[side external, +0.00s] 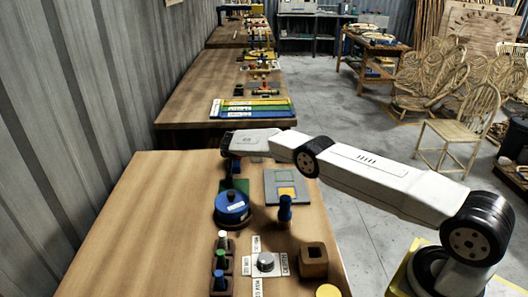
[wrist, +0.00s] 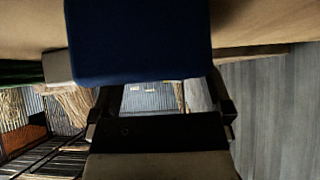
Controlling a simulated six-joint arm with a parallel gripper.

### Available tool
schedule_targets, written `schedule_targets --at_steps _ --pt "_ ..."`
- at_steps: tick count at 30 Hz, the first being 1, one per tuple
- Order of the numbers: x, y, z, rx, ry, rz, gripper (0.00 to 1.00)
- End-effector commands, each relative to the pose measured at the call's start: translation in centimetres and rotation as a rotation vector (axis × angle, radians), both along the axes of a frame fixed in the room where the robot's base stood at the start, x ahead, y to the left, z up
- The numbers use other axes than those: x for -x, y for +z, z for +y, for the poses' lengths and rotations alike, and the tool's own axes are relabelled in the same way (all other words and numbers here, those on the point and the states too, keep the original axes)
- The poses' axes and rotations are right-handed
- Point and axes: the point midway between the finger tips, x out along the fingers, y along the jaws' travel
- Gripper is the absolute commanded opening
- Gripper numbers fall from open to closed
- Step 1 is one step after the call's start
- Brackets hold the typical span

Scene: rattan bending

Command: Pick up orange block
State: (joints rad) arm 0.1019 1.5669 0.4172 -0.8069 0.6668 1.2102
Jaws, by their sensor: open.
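No block that is clearly orange shows. A flat yellow-orange square (side external: 287,192) lies on a grey board (side external: 272,181) on the workbench; I cannot tell whether it is the orange block. My gripper (side external: 233,168) is at the far end of the bench, left of the grey board and behind a round blue pot. It is open, but its fingers are small and dark in the side view. In the wrist view, a large dark blue shape (wrist: 138,40) fills the top middle, very close to the camera; I cannot tell what it is.
Nearer are a wooden block with a hole (side external: 313,262), a grey knob (side external: 265,262) among labels, and several small bottles (side external: 220,262). The bench's left side is clear.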

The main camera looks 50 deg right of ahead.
Motion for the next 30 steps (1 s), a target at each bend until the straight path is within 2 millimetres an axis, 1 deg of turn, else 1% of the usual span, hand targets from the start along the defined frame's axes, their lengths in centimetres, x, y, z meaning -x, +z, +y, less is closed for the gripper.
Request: schedule_targets --at_steps 11,12,14,15,17,18,20,21,30 --pt "0.00 0.02 0.01 0.000 0.000 0.000 1.00" --pt "0.00 0.02 0.01 0.000 0.000 0.000 0.97" --pt "0.00 0.02 0.01 0.000 0.000 0.000 0.78" --pt "0.00 0.02 0.01 0.000 0.000 0.000 0.65" --pt "0.00 0.02 0.01 0.000 0.000 0.000 0.46" --pt "-0.01 0.02 0.02 0.000 0.000 0.000 0.33" --pt "-0.01 0.02 0.02 0.000 0.000 0.000 0.14" --pt "-0.01 0.04 0.01 0.000 0.001 -0.001 0.09" --pt "-0.03 0.15 0.02 0.000 0.001 -0.001 0.09"
